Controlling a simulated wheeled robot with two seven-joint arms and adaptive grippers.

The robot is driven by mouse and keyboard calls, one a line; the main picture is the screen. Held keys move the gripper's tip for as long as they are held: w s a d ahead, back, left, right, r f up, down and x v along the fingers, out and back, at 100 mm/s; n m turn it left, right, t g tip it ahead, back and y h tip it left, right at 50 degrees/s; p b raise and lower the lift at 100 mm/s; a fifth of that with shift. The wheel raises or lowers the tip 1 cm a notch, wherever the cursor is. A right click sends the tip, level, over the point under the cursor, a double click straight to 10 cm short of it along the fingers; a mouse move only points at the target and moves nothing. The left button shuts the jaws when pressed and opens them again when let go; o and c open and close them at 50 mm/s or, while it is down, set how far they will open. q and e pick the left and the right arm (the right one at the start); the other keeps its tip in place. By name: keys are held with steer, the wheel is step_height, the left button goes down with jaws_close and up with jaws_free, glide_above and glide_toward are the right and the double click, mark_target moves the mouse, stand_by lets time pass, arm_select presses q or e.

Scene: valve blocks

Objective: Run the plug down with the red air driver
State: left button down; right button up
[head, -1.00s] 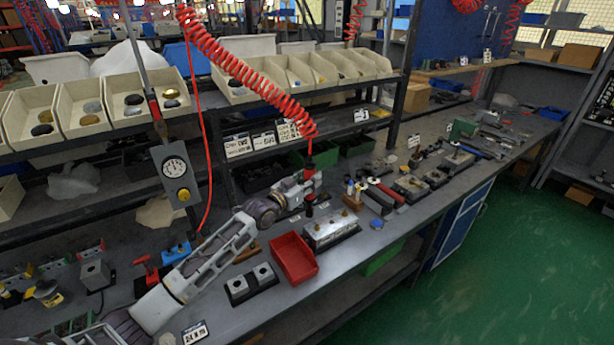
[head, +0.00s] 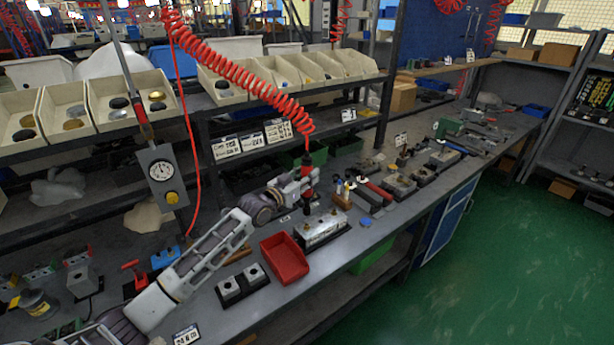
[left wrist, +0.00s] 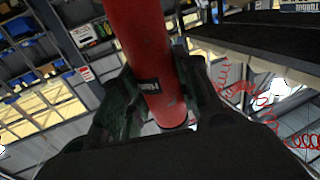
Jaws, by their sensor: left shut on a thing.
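My left gripper (head: 305,184) is shut on the red air driver (head: 307,172), which hangs upright from a red coiled hose. In the left wrist view the driver's red body (left wrist: 150,60) runs between the dark fingers (left wrist: 155,105). The driver's dark lower end points down, close to the left end of the silver valve block (head: 321,230) on the bench. I cannot tell whether its tip touches anything. The plug is too small to make out. My right gripper is not in view.
Several tools and fixtures fill the bench farther right. Bins (head: 262,77) line the shelf above.

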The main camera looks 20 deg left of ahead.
mark_target(304, 196)
arm_select(q)
steer(key=shift+r, duration=0.2)
steer(key=shift+f+b, duration=1.35)
steer(key=shift+f, duration=1.05)
steer(key=shift+p, duration=0.35)
steer(key=shift+f+b, duration=0.5)
steer(key=shift+f, duration=0.3)
stand_by(0.5)
steer(key=shift+f, duration=0.45)
stand_by(0.6)
steer(key=shift+r, duration=0.1)
stand_by(0.5)
steer(key=shift+f, duration=0.5)
stand_by(1.6)
